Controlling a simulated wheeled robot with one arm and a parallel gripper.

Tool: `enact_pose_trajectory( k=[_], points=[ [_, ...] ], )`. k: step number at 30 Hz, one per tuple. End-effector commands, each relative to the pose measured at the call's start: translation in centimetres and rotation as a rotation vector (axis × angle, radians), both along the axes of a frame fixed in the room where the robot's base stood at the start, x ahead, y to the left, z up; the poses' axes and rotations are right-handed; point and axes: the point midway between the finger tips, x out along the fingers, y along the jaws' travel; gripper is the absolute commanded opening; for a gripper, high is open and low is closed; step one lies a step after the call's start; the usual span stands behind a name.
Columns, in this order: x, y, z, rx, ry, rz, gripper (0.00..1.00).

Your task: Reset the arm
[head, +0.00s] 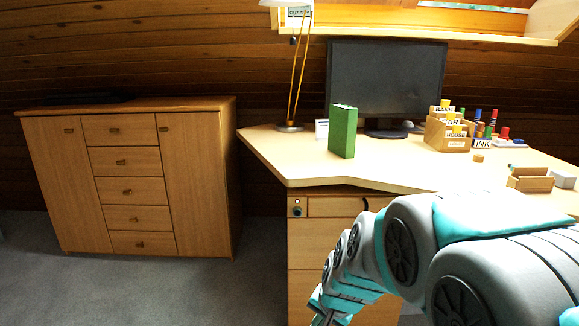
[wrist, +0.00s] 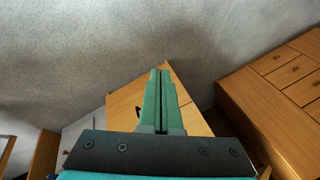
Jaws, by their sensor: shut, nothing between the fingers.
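My arm reaches in from the right of the head view, in front of the desk (head: 385,180), and bends down toward the floor. The end of the arm is low at the bottom of the head view, where the fingers do not show clearly. In the wrist view my gripper (wrist: 161,75) has its two green fingers pressed together, with nothing between them. The fingers are apart from the furniture, with the grey floor beyond their tips.
A wooden cabinet (head: 130,180) stands at the left; drawers also show in the wrist view (wrist: 285,90). Grey floor lies open at the left.

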Motion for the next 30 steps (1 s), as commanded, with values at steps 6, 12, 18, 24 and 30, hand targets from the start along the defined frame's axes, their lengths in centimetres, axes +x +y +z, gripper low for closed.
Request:
enact_pose_trajectory(
  k=[6,12,18,24,30],
  points=[
    [-11.1,-3.0,1.8,-0.101,0.157,0.241,0.00],
    [-20.8,-6.3,2.8,-0.185,0.315,0.428,0.00],
    [-26.7,-8.5,3.3,-0.228,0.421,0.529,0.00],
    [-27.9,-9.1,3.5,-0.239,0.443,0.550,0.00],
    [-27.8,-9.0,3.4,-0.237,0.443,0.549,0.00]
  ],
)
